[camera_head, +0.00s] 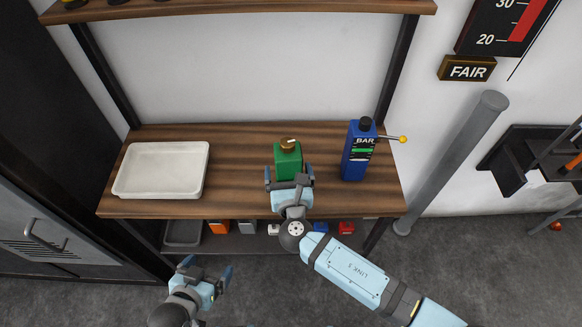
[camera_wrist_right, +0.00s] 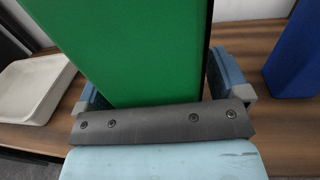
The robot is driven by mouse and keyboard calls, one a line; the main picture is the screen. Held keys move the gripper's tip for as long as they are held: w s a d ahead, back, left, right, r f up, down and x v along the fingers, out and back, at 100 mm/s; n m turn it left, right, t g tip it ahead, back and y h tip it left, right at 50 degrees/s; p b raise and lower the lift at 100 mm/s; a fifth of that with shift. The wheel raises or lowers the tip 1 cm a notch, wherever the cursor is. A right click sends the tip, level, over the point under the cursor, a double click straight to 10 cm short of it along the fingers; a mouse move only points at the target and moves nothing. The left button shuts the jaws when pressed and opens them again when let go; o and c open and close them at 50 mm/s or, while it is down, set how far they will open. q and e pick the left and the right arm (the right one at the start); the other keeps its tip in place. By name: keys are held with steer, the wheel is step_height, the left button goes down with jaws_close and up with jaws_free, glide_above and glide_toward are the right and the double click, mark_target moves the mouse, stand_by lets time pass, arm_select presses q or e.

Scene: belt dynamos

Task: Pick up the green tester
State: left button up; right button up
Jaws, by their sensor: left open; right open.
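The green tester (camera_head: 287,160), a green box with a brown and white knob on top, stands upright on the wooden shelf. My right gripper (camera_head: 289,173) is open, with one finger on each side of the tester's lower part. In the right wrist view the tester (camera_wrist_right: 140,50) fills the space between the two blue fingers; whether either finger touches it I cannot tell. My left gripper (camera_head: 207,268) is open and empty, low in front of the shelf at the left.
A blue tester (camera_head: 356,155) marked BAR, with a yellow-tipped lever, stands right of the green one. A white tray (camera_head: 160,192) sits at the left on the shelf. Several small boxes lie on a lower shelf. A grey pole (camera_head: 455,155) leans at the right.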

steer(key=shift+s+r, duration=0.1)
steer(key=shift+s, duration=0.05)
steer(key=shift+s+a, duration=0.1)
steer(key=c, duration=1.5)
arm_select(q)
steer(key=shift+s+a+f, duration=0.1)
steer(key=shift+s+f, duration=0.05)
steer(key=shift+s, duration=0.15)
arm_select(e)
steer(key=shift+c, duration=0.2)
steer(key=shift+r, duration=0.15)
steer(key=shift+r, duration=0.55)
arm_select(q)
step_height(320, 180, up, 3)
steer(key=p, duration=0.3)
arm_select(e)
step_height(320, 180, up, 19)
glide_above(287, 142)
steer(key=shift+f, duration=0.15)
steer(key=shift+f, duration=0.1)
